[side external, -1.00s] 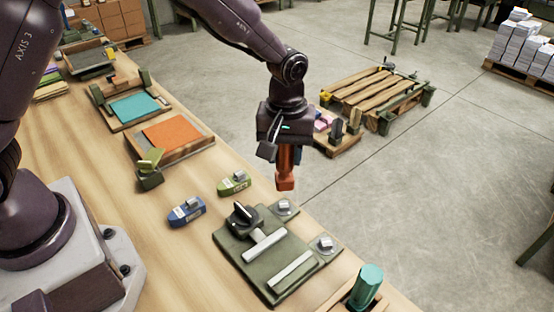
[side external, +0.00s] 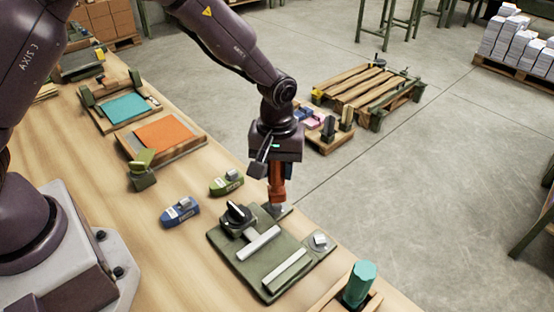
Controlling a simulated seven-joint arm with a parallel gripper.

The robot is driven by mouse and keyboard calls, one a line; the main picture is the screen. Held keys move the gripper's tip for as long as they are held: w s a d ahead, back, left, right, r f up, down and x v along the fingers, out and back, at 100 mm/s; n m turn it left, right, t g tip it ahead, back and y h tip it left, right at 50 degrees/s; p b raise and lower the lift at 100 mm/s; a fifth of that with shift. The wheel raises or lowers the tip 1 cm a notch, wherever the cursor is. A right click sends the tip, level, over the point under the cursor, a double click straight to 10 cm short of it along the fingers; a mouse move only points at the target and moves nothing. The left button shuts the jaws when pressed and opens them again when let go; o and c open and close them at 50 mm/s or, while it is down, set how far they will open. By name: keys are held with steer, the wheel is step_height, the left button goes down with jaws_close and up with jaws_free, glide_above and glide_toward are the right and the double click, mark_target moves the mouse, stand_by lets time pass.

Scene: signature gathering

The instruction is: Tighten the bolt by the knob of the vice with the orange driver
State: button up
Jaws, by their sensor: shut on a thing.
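My gripper (side external: 276,164) is shut on the orange driver (side external: 277,190), which hangs upright with its tip down. The green vice (side external: 228,246) lies on the bench, with a black knob (side external: 237,215) on its far left corner and two pale jaw bars on top. The bolt by the knob (side external: 278,209) is on a tab at the vice's far corner. The driver's tip is right at this bolt and partly hides it. I cannot tell whether they touch. A second bolt (side external: 319,239) sits on the tab at the right corner, clear of the gripper.
A blue block (side external: 180,212) and a green block (side external: 226,182) lie left of the vice. A teal-handled tool (side external: 359,284) stands in a wooden holder at the front right. Trays with orange (side external: 170,134) and teal sheets lie farther back. The bench edge runs close behind the bolts.

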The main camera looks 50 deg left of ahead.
steer(key=shift+f, duration=1.5)
steer(key=m, duration=0.6)
steer(key=shift+r, duration=0.1)
steer(key=m, duration=0.6)
steer(key=shift+m, duration=0.3)
steer(key=shift+n, duration=0.8)
steer(key=shift+r, duration=0.15)
steer(key=shift+r, duration=2.15)
